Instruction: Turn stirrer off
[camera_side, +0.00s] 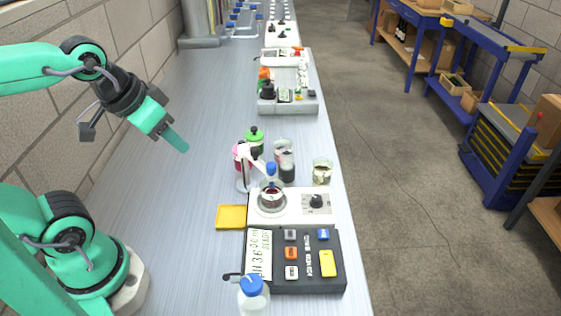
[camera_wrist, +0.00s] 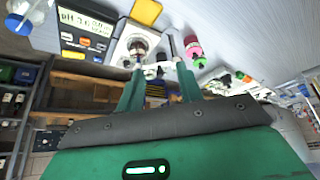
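The stirrer (camera_side: 290,213) is a white box on the bench with a round plate at its left. A small beaker of dark red liquid (camera_side: 271,196) stands on the plate, with a blue-topped probe (camera_side: 271,170) in it. A black knob (camera_side: 316,201) sits on the stirrer's right part; its exact setting is too small to read. My gripper (camera_side: 180,146) is high above the bench, left of and well apart from the stirrer. In the wrist view my gripper (camera_wrist: 160,69) shows two teal fingers spread, with nothing held between them. The stirrer (camera_wrist: 119,47) also shows there, beyond the fingertips.
A dark pH meter (camera_side: 294,283) with buttons stands in front of the stirrer, a blue-capped bottle (camera_side: 254,297) near it. A yellow pad (camera_side: 231,217) lies left. The bench's left side is clear.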

